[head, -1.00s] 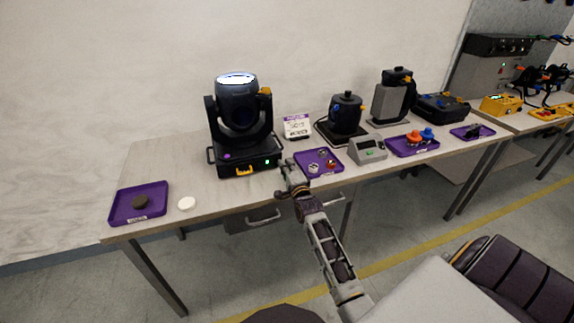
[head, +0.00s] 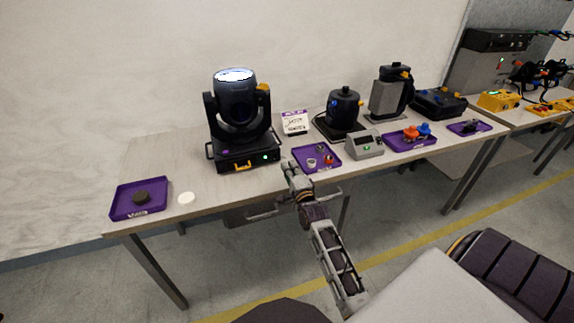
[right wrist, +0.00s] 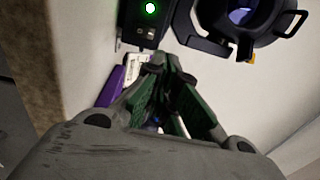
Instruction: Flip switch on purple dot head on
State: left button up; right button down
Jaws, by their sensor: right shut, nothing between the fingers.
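The moving head light with a purple dot (head: 226,152) on its base stands on the table, left of middle. Its lens at the top glows white. Its black base (head: 247,157) has a yellow latch on the front and a lit green light (head: 265,157) at the front right. The base and a bright green light (right wrist: 150,8) also show at the top of the right wrist view. My left gripper is not in view.
A purple tray (head: 326,168) with small parts lies right of the head, beside a grey meter box (head: 364,144). Other heads stand further right.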

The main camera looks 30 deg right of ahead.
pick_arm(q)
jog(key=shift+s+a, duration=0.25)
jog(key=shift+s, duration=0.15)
pick_arm(e)
jog(key=shift+r+v, duration=0.2)
jog(key=shift+v, duration=0.65)
jog(key=shift+r+v, duration=0.2)
jog(key=shift+v, duration=0.65)
jog(key=shift+r+v, duration=0.2)
jog(key=shift+v, duration=0.7)
